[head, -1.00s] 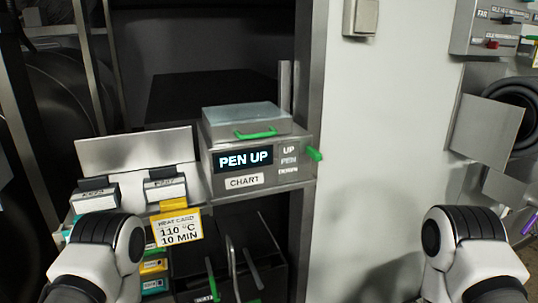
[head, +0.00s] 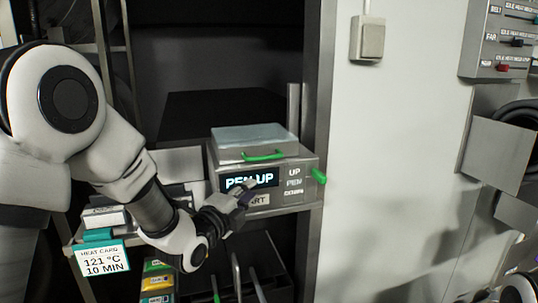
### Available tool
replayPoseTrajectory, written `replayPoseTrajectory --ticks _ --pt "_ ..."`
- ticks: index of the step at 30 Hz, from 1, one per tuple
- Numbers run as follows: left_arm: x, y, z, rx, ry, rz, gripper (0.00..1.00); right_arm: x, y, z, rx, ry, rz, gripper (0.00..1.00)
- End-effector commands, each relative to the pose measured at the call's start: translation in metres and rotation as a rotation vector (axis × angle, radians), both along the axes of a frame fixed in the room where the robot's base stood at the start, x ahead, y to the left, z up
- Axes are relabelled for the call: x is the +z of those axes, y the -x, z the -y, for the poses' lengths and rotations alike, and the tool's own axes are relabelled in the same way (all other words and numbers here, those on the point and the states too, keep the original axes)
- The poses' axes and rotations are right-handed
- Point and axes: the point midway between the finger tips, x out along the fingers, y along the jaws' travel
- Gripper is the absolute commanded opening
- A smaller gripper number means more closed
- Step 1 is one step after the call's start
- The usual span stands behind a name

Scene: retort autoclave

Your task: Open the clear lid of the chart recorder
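The chart recorder (head: 310,163) is a grey box on a shelf near the middle of the head view. Its clear lid (head: 250,138) lies flat and shut on top, with a green handle (head: 264,156) along the front edge. A display reading PEN UP is on its front, partly covered by my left gripper. My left gripper (head: 246,190) is in front of the display and label, below the lid handle and apart from it. Its fingers are small and dark, and their spacing is unclear. My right gripper is not in view; only a bit of my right arm shows at the lower right corner.
A green pen lever (head: 319,175) sticks out at the recorder's right side. A heat card reading 121 °C (head: 103,261) hangs at the lower left. Several coloured items stand below the shelf. A grey post and white wall (head: 400,130) with a switch box (head: 367,38) are to the right.

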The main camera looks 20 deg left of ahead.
Motion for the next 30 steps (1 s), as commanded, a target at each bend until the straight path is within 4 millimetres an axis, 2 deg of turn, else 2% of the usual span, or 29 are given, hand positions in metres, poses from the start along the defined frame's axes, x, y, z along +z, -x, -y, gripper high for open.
replayPoseTrajectory --ticks 1,3,5,16,20,26,28,30 --pt "0.027 0.000 0.000 -0.003 -0.050 0.068 0.23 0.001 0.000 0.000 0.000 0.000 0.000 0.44" --pt "0.046 -0.001 0.001 -0.005 -0.100 0.120 0.23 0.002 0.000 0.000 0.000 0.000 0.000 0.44" --pt "0.051 -0.004 0.002 -0.005 -0.114 0.134 0.23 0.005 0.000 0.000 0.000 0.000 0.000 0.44" --pt "0.060 -0.066 0.015 -0.005 -0.113 0.130 0.23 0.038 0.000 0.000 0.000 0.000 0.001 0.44" --pt "0.058 -0.075 0.017 -0.005 -0.111 0.127 0.23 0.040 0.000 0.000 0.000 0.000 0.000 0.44" --pt "0.057 -0.076 0.017 -0.005 -0.111 0.127 0.23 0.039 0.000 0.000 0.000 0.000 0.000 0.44" --pt "0.057 -0.076 0.017 -0.005 -0.111 0.127 0.01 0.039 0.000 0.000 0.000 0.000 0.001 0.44" --pt "0.056 -0.076 0.017 -0.005 -0.111 0.127 0.00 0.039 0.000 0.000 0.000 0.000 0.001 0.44"
